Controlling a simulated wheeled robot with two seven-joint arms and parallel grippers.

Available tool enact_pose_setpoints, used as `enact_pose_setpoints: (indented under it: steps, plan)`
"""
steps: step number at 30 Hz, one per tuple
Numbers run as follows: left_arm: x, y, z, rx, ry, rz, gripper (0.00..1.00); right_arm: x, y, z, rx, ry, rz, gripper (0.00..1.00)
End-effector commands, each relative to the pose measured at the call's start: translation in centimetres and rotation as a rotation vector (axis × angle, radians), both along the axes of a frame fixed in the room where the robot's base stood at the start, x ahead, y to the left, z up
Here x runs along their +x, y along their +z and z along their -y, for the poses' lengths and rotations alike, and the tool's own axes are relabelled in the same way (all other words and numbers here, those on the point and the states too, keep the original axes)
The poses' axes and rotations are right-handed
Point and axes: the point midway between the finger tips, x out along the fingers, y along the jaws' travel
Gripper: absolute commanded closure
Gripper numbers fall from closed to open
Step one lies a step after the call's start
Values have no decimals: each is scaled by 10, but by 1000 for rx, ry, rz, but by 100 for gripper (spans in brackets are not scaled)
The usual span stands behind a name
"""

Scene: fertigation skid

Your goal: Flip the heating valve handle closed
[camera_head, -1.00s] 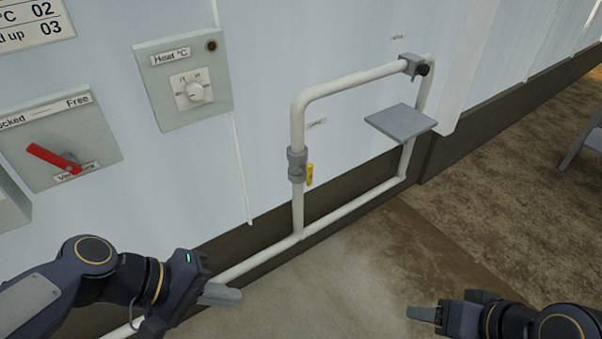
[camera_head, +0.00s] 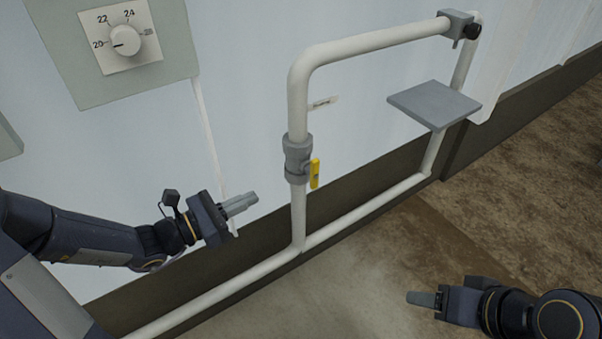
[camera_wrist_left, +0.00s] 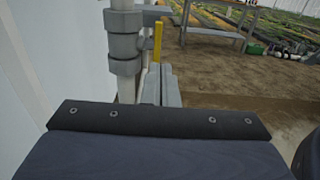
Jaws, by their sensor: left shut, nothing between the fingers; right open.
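The heating valve is a grey body (camera_head: 297,158) on the vertical white pipe in the head view. Its yellow handle (camera_head: 315,174) sits on the right side of the body and runs up and down, in line with the pipe. My left gripper (camera_head: 241,204) is shut and empty, left of the valve and apart from it in the head view. In the left wrist view the valve body (camera_wrist_left: 125,44) and yellow handle (camera_wrist_left: 157,42) show beyond the shut fingertips (camera_wrist_left: 161,75). My right gripper (camera_head: 424,299) is open and empty at the lower right, away from the pipe.
The white pipe loop (camera_head: 375,43) stands along the wall, with a grey fitting (camera_head: 456,24) at its upper right. A grey shelf plate (camera_head: 434,103) juts out right of the valve. A thermostat dial (camera_head: 126,40) is at upper left. The floor in front is clear.

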Motion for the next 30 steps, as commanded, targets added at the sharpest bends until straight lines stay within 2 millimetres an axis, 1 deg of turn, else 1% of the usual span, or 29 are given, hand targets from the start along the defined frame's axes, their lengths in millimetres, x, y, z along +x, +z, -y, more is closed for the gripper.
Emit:
enact_pose_setpoints:
  steps: [5,8,11,18,22,27,30]
  plan:
    - [1,0,3,2,-2,1,100,0,-1,0,0,0,0,43]
    - [6,-2,10,2,-4,1,100,0,-4,0,0,0,0,43]
    - [15,-2,24,1,-6,2,100,0,-8,0,0,0,0,43]
    - [46,-2,67,0,-8,2,100,0,-21,0,0,0,0,43]
    - [61,-2,87,0,-7,2,100,0,-26,0,0,0,0,43]
    - [75,-2,105,1,-4,0,100,0,-32,0,0,0,0,43]
    - [80,0,111,2,-4,2,100,0,-33,0,0,0,0,43]
